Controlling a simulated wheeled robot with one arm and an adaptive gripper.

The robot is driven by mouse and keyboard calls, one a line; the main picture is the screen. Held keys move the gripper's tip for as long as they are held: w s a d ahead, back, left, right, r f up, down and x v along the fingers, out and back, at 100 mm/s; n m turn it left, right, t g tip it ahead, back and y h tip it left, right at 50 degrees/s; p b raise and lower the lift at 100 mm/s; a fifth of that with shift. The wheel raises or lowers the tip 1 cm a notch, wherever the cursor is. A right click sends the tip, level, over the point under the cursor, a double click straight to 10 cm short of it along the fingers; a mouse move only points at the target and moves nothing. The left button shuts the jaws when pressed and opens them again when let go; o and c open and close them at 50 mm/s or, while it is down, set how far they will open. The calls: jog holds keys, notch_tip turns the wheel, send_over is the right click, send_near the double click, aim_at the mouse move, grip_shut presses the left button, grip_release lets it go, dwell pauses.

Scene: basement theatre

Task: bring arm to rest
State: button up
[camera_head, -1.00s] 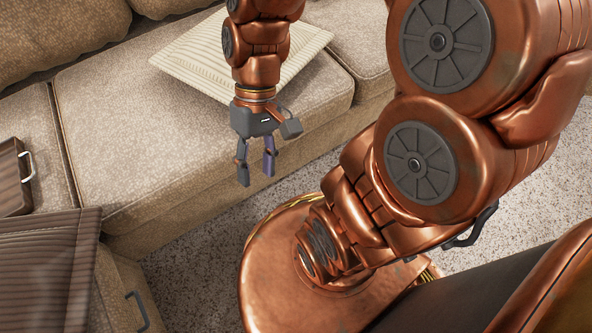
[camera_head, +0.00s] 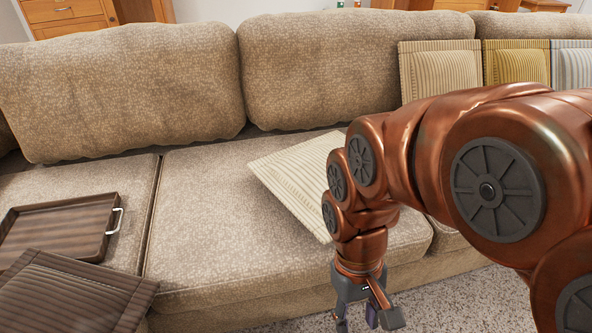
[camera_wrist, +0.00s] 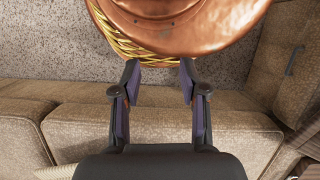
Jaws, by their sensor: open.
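My gripper (camera_head: 357,318) hangs pointing down at the lower edge of the head view, in front of the sofa seat's front edge. In the wrist view my gripper (camera_wrist: 159,75) has its two fingers apart with nothing between them. The arm reaches in from the right side of the head view and bends downward at the wrist. The fingertips are partly cut off by the bottom of the head view.
A beige sofa (camera_head: 215,200) fills the view. A striped cream cushion (camera_head: 295,180) lies on its seat, partly behind my arm. A brown tray (camera_head: 60,228) and a dark striped cushion (camera_head: 75,295) are at left. Several cushions lean at the back right. Speckled carpet (camera_head: 450,305) lies below.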

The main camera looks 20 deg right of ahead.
notch_tip(320, 180, up, 39)
jog(key=t+p, duration=0.1)
jog(key=p, duration=3.5)
jog(key=shift+w+t+p, duration=0.3)
jog(key=shift+w+t, duration=0.1)
jog(key=shift+r, duration=0.1)
